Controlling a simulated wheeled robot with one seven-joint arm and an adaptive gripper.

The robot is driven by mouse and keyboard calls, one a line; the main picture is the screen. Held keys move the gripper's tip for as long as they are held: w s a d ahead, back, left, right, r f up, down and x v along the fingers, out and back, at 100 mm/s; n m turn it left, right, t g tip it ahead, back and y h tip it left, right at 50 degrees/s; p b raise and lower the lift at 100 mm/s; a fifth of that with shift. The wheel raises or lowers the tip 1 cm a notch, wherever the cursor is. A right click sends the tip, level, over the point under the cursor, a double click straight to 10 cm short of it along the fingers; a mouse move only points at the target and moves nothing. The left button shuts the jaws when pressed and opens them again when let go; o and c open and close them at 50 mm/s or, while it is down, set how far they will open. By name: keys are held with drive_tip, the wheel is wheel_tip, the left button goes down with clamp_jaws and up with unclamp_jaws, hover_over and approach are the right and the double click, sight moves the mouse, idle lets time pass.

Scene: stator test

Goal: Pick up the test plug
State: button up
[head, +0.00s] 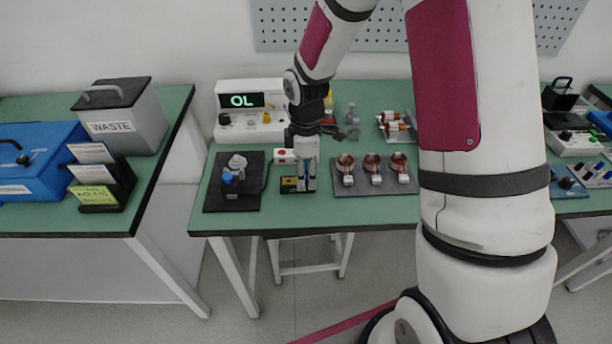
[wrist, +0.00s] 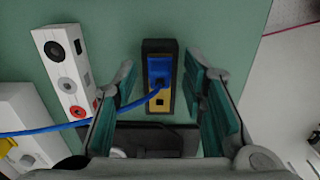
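The test plug (wrist: 159,72) is blue, with a blue cable running left from it. It sits in a black and yellow holder (wrist: 160,103) on the green bench, seen from above in the wrist view. My gripper (wrist: 162,85) is open, with one teal-padded finger on each side of the plug and visible gaps to both. In the head view my gripper (head: 305,186) points down at the bench beside the holder (head: 288,184); the plug itself is hidden or too small to make out there.
A white socket box (wrist: 66,70) stands left of the holder in the wrist view. A black pad (head: 233,197) with a grey fixture lies left. A dark tray (head: 372,184) with three copper-wound stators lies right.

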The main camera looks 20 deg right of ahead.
sight(306, 171)
clamp_jaws()
drive_tip(key=shift+r, duration=0.1)
drive_tip(key=shift+r, duration=0.55)
wheel_tip(306, 171, up, 2)
drive_tip(key=shift+r, duration=0.1)
drive_tip(key=s+r+p, duration=0.1)
drive_tip(key=s, duration=1.5)
drive_tip(key=shift+a+r, duration=0.15)
drive_tip(key=shift+r, duration=0.15)
